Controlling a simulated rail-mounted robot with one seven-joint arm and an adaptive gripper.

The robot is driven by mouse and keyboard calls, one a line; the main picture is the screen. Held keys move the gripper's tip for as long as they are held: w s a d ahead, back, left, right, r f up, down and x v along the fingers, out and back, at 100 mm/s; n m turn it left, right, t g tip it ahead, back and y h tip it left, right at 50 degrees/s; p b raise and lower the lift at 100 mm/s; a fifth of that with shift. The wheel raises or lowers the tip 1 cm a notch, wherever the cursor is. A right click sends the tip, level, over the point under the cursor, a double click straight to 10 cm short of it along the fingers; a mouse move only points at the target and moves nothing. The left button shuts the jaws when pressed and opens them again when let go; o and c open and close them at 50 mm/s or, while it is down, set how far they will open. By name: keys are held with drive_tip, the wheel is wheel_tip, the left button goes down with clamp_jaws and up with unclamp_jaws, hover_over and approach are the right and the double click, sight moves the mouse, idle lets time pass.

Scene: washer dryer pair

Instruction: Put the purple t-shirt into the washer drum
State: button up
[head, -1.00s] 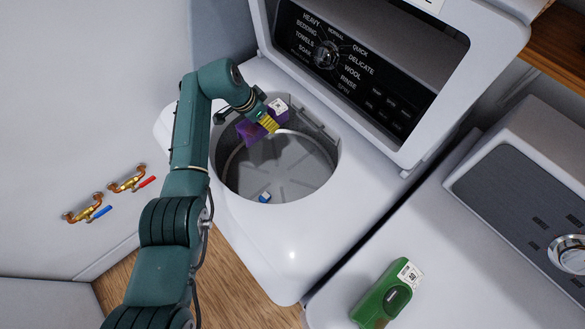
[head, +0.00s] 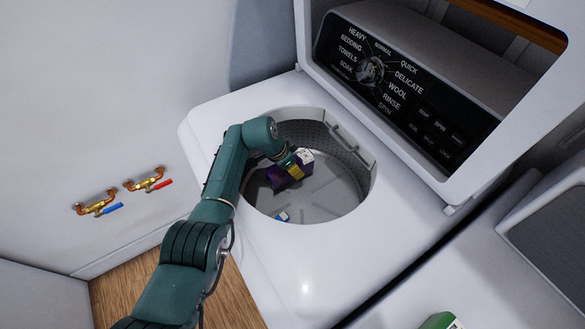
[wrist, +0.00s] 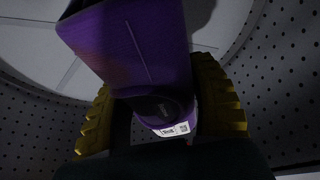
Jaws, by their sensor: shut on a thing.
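The purple t-shirt (head: 279,181) looks like a stiff folded bundle with a dark oval and a white label. It hangs inside the washer drum (head: 338,190), below the rim. In the wrist view the purple t-shirt (wrist: 135,45) sits between the two yellow fingers of my gripper (wrist: 165,112), which is shut on it. My gripper also shows in the head view (head: 294,172), reaching down through the opening. The t-shirt's lower end is apart from, or close over, the drum floor; I cannot tell which.
A small blue-and-white item (head: 282,216) lies on the drum floor. The raised washer lid (head: 457,160) and control panel (head: 400,85) stand behind the opening. A green item (head: 440,321) is at the bottom edge. Pipes with valves (head: 145,181) are on the left wall.

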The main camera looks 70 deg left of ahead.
drive_tip(key=shift+w+a+r, duration=0.1)
drive_tip(key=shift+a+r, duration=0.05)
drive_tip(key=shift+r, duration=0.05)
drive_tip(key=shift+f+b, duration=0.6)
drive_tip(key=shift+f, duration=0.05)
drive_tip(key=o, duration=1.2)
drive_tip(key=shift+f, duration=0.1)
drive_tip(key=shift+d+f, duration=0.1)
drive_tip(key=shift+d, duration=0.1)
drive_tip(key=p+v, duration=0.3)
drive_tip(key=v, duration=0.3)
drive_tip(key=p+v, duration=0.3)
drive_tip(key=v, duration=0.4)
drive_tip(key=shift+w+a+r, duration=0.15)
drive_tip(key=shift+r, duration=0.25)
